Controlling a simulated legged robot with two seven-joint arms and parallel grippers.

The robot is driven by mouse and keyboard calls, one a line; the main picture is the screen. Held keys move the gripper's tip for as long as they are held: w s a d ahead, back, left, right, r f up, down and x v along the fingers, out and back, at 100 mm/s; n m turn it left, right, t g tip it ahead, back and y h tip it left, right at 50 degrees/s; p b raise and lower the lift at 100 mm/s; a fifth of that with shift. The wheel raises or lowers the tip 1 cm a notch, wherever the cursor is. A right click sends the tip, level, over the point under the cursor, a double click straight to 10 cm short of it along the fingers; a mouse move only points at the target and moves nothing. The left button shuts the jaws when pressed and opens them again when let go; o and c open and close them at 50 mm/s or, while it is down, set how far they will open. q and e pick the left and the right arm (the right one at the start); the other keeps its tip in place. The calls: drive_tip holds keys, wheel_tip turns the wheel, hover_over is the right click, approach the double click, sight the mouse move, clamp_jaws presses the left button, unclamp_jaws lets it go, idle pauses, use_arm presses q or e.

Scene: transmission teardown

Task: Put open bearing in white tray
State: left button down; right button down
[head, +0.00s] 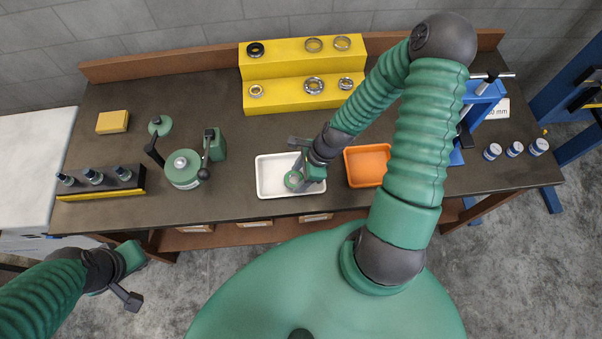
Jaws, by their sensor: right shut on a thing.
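The white tray (264,190) lies near the front edge of the table, at its middle. My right gripper (302,175) is over the right part of the tray, pointing down. It is shut on a ring-shaped part, the open bearing (287,181), which shows as a greenish-grey ring over the tray. I cannot tell whether the bearing touches the tray floor. My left gripper (134,279) is at the lower left, off the table's front edge and away from the parts; its jaw opening is not clear.
An orange tray (367,151) stands just right of the white tray. A yellow stepped stand (284,96) with several rings is behind. A green housing (182,172) and a rack of dark parts (95,180) are at left. A blue press (480,108) stands at right.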

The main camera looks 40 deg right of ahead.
drive_tip(key=c, duration=0.6)
unclamp_jaws()
drive_tip(key=shift+a, duration=0.8)
drive_tip(key=shift+o, duration=0.5)
drive_tip(key=shift+w+a, duration=0.15)
drive_tip(key=shift+d, duration=0.7)
drive_tip(key=shift+r, duration=0.2)
drive_tip(key=a+p+v, duration=0.1)
drive_tip(key=v, duration=1.1)
drive_tip(key=a+r+n+h, duration=0.25)
drive_tip(key=a+n, duration=0.25)
drive_tip(key=n, duration=0.7)
drive_tip(key=a+r+n+h, duration=0.2)
drive_tip(key=a+r+n, duration=0.2)
drive_tip(key=n, duration=0.9)
use_arm(q)
wheel_tip(320, 180, down, 6)
drive_tip(key=a+b, duration=0.1)
drive_tip(key=b, duration=0.5)
drive_tip(key=shift+w+a+b, duration=0.2)
drive_tip(key=shift+a+b, duration=0.1)
use_arm(e)
drive_tip(key=s+x, duration=0.1)
drive_tip(key=x, duration=0.5)
drive_tip(key=shift+w+a+f+m, duration=0.2)
drive_tip(key=shift+w+f+m, duration=0.1)
drive_tip(key=shift+w, duration=0.05)
